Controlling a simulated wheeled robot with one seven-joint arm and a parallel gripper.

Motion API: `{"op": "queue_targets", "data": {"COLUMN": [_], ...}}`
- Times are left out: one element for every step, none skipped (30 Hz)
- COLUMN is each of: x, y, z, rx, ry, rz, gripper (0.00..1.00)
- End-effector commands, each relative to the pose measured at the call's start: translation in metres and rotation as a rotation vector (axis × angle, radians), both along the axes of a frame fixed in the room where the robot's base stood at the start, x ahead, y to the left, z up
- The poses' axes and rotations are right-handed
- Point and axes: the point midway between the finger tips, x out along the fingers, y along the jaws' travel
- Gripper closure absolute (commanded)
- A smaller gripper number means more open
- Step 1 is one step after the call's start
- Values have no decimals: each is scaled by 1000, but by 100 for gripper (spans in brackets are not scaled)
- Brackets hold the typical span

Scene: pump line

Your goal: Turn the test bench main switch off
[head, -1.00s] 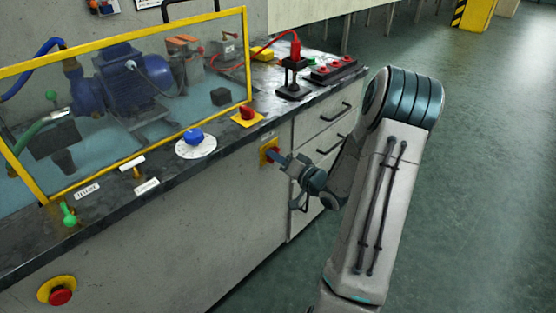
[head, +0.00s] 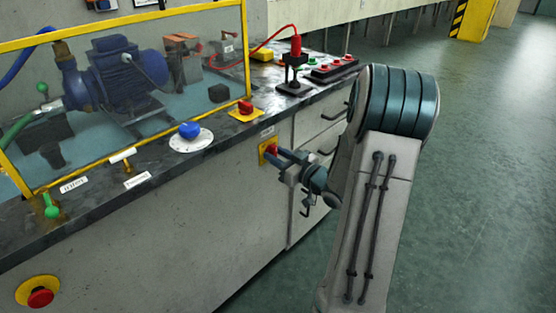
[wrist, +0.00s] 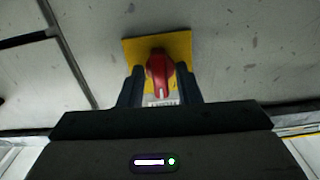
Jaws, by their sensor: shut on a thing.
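The main switch is a red rotary knob (wrist: 159,72) on a yellow plate (wrist: 177,47) on the front face of the bench. In the head view the knob (head: 272,150) sits below the bench top's edge, left of the drawers. My gripper (head: 277,155) reaches it from the right and is shut on it. In the wrist view my gripper's fingers (wrist: 160,85) stand on either side of the knob. The knob's grip looks roughly in line with the fingers.
Another red switch on yellow (head: 246,108) and a blue knob (head: 190,130) are on the bench top above. A red emergency button (head: 40,297) is at the lower left. Drawers (head: 318,120) lie right of the switch. The floor at right is clear.

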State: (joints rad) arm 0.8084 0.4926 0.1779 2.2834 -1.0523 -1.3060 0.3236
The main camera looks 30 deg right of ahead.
Motion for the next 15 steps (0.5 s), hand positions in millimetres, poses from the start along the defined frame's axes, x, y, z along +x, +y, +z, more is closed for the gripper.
{"op": "queue_targets", "data": {"x": [0, 0, -1, -1, -1, -1, -1, -1, -1, -1, -1, -1, -1, -1, -1], "y": [0, 0, 0, 0, 0, 0, 0, 0, 0, 0, 0, -1, -1, -1, -1], "z": [-2, -2, -2, -2, -2, -2, -2, -2, -1, -1, -1, -1, -1, -1, -1], "rx": [-15, -24, -33, -39, -43, -48, -52, -55, -57, -58, -59, -60, -60, -60, -60], "ry": [-3, -5, -9, -11, -12, -14, -16, -17, -18, -18, -18, -19, -19, -19, -19], "rz": [-1, -1, -1, -1, -1, -1, -1, -1, -1, -1, -1, -1, -1, -1, -1], "gripper": [92, 92, 92, 92, 92, 92, 92, 92, 92, 92, 92, 92, 92, 92, 92]}}
